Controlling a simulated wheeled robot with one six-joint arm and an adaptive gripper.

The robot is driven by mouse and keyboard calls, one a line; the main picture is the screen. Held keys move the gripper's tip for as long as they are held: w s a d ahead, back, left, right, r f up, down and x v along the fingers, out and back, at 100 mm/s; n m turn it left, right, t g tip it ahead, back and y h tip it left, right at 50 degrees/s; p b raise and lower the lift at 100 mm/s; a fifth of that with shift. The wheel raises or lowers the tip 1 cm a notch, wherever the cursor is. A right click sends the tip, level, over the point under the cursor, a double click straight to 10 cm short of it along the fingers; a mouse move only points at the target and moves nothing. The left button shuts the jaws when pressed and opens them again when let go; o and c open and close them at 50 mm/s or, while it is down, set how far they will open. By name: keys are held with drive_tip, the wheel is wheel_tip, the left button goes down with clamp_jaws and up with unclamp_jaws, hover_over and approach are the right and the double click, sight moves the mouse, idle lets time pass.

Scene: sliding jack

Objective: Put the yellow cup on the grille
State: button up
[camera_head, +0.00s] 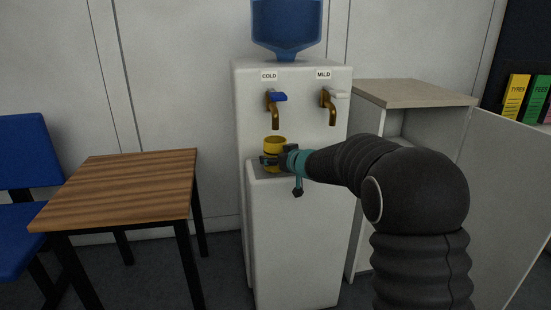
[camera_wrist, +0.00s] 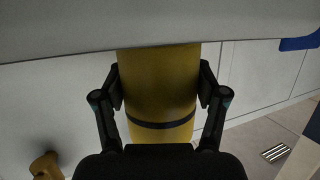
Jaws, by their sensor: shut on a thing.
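The yellow cup (camera_head: 275,143) is upright in the head view, below the COLD tap of the white dispenser. The grille (camera_head: 266,174) is the dark top of the dispenser's front ledge, directly under the cup and largely hidden by it and my gripper. My gripper (camera_head: 271,160) is shut on the cup, reaching in from the right. In the wrist view, the yellow cup (camera_wrist: 160,80), with a dark band, fills the space between my two fingers (camera_wrist: 160,95). I cannot tell whether its base touches the grille.
The COLD tap (camera_head: 274,110) has a blue lever and hangs just above the cup. The MILD tap (camera_head: 331,108) is to its right. A wooden table (camera_head: 125,185) and a blue chair (camera_head: 25,170) stand left. An open cabinet (camera_head: 415,95) stands right.

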drive_tip(key=o, duration=0.9)
drive_tip(key=shift+f, duration=0.15)
drive_tip(key=shift+r, duration=0.25)
drive_tip(key=p+v, duration=0.1)
drive_tip(key=v, duration=1.1)
drive_tip(key=s+d+r+m+h, duration=0.25)
drive_tip(key=s+d+h, duration=0.25)
drive_tip(key=s+d, duration=0.25)
drive_tip(key=s+d+r+m+h, duration=0.2)
drive_tip(key=s+d+m+h, duration=0.2)
drive_tip(key=s+d, duration=0.4)
drive_tip(key=s+f+g, duration=0.2)
drive_tip(key=s+f, duration=0.1)
drive_tip(key=s, duration=0.5)
drive_tip(key=s+f+g, duration=0.2)
drive_tip(key=s+f, duration=0.2)
drive_tip(key=s, duration=0.4)
drive_tip(key=s+f+g, duration=0.2)
drive_tip(key=s+f, duration=0.1)
drive_tip(key=s, duration=0.6)
drive_tip(key=shift+d+f+m, duration=0.25)
drive_tip(key=shift+m, duration=0.1)
